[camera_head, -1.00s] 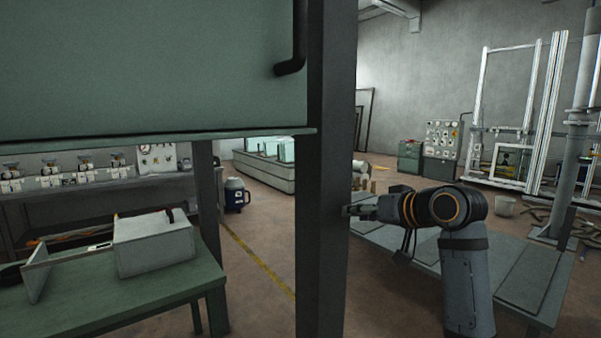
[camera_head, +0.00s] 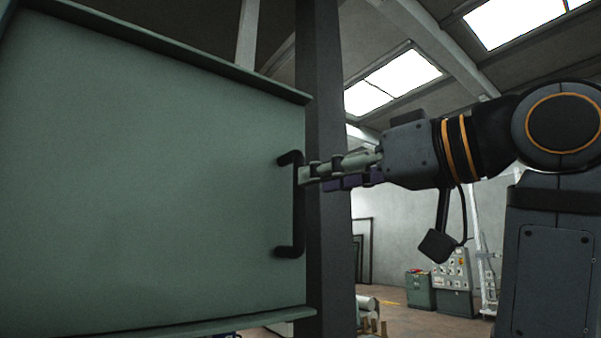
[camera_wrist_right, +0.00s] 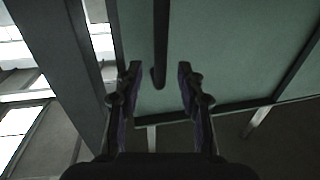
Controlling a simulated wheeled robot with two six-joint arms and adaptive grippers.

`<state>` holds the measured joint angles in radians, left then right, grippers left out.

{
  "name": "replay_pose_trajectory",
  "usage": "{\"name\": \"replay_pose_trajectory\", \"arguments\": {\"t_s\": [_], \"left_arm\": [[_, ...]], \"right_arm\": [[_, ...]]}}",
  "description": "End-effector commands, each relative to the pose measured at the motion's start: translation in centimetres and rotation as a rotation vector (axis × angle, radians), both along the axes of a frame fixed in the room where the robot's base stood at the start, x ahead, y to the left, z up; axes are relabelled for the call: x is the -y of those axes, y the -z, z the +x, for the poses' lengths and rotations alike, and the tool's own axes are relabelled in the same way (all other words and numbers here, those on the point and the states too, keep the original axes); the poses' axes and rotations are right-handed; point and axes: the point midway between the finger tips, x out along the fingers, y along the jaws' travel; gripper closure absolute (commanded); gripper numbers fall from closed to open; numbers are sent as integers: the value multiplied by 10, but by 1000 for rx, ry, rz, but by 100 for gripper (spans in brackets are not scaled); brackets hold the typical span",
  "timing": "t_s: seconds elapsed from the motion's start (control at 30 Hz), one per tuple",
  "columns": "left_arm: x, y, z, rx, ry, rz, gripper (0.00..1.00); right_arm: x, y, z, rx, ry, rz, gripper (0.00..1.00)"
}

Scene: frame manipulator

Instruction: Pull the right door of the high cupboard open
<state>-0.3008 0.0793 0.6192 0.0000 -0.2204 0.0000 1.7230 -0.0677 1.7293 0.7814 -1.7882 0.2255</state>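The right door (camera_head: 150,180) of the high cupboard is a flat grey-green panel filling the left of the head view; it looks shut. Its black bar handle (camera_head: 298,220) stands upright near the door's right edge. My right gripper (camera_head: 312,178) comes in from the right at the handle's upper half. In the right wrist view the gripper (camera_wrist_right: 159,72) is open, and the handle (camera_wrist_right: 160,40) lies in line with the gap between its two fingers. I cannot tell whether a finger touches the handle. My left gripper is not in view.
A dark upright post (camera_head: 327,260) stands just right of the door, close behind my right gripper. The cupboard's top edge (camera_head: 180,48) and bottom ledge (camera_head: 220,326) frame the door. Control cabinets (camera_head: 452,285) stand far behind at the lower right.

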Motion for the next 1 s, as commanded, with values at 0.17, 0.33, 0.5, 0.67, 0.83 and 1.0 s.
{"name": "replay_pose_trajectory", "arguments": {"t_s": [0.17, 0.33, 0.5, 0.67, 0.83, 1.0], "left_arm": [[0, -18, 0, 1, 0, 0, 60], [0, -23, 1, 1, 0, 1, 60], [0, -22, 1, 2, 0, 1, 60], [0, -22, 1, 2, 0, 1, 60], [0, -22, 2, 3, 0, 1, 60], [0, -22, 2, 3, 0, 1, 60]], "right_arm": [[-26, -3, 23, -2, -3, 1, 62], [-37, -1, 34, 0, 0, 1, 62], [-39, 0, 37, 1, 2, 1, 62], [-39, 0, 36, 1, 2, 1, 67], [-38, 0, 36, 1, 2, 1, 90], [-38, 0, 36, 1, 2, 1, 100]]}}
